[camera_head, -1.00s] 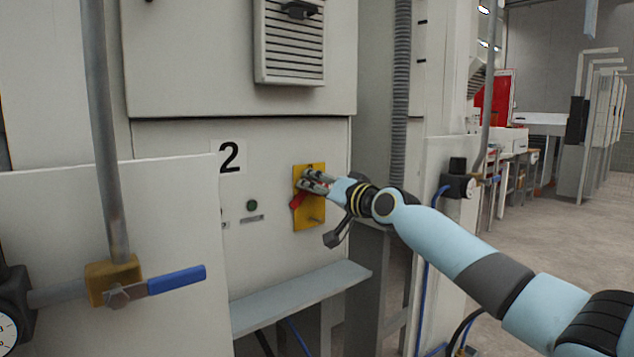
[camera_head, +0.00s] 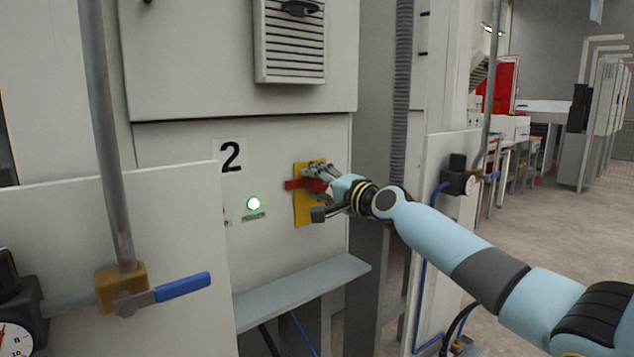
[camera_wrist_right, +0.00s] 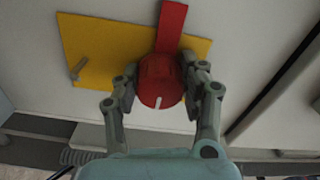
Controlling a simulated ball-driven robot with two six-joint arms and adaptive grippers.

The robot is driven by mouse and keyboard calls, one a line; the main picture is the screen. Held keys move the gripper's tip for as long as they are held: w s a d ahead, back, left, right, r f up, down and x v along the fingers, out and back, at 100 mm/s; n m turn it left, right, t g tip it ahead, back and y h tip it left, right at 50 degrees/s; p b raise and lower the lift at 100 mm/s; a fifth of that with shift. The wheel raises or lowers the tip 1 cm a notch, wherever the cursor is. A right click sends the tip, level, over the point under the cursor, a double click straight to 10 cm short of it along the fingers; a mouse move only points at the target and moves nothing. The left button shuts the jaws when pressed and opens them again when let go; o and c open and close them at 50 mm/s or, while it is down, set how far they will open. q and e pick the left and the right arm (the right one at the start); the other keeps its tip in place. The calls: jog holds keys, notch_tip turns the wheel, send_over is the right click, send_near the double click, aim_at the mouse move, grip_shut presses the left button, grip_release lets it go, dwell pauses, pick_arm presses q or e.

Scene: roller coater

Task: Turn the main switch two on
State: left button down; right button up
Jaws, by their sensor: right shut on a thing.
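The main switch two is a red rotary handle (camera_head: 296,184) on a yellow plate (camera_head: 303,214), fixed to the grey cabinet front beside the black number 2 (camera_head: 230,156). In the head view the red handle lies about level. My right gripper (camera_head: 318,186) is at the plate from the right, shut on the red handle. In the right wrist view its fingers (camera_wrist_right: 160,95) stand on both sides of the round red knob (camera_wrist_right: 158,78). A green lamp (camera_head: 253,204) left of the plate is lit. My left gripper is not in view.
A grey ledge (camera_head: 300,290) juts out below the switch. A pipe with a blue valve lever (camera_head: 183,286) and a pale panel (camera_head: 170,230) stand in front at the left. A vented box (camera_head: 290,45) is above. The floor at the right is open.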

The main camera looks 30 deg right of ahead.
dwell(0.5)
jog(key=o, duration=1.2)
jog(key=s, duration=0.7)
jog(key=shift+s+d, duration=0.25)
jog(key=shift+d, duration=0.1)
